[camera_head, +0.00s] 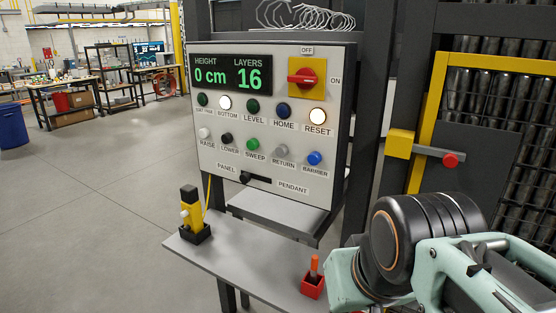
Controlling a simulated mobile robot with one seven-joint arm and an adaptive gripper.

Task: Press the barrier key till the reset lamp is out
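The blue barrier key (315,158) sits at the right end of the lower button row on the grey control panel (215,160). The reset lamp (317,116), at the right end of the upper row, glows warm white, so it is lit. Part of my arm with mint-green links and a black ribbed body is at the lower right, in front of the barrier gate. My gripper (405,275) is seen only in part there, to the right of and below the panel, apart from the barrier key. Its fingertips cannot be made out, nor whether they are open.
The display (232,75) reads 0 cm and 16 layers. The bottom lamp (225,103) is lit too. A red rotary switch (303,79) lies level. Below, a shelf (235,262) bears a yellow pendant (191,210) and a red holder (313,286). A latch (435,152) juts out at right.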

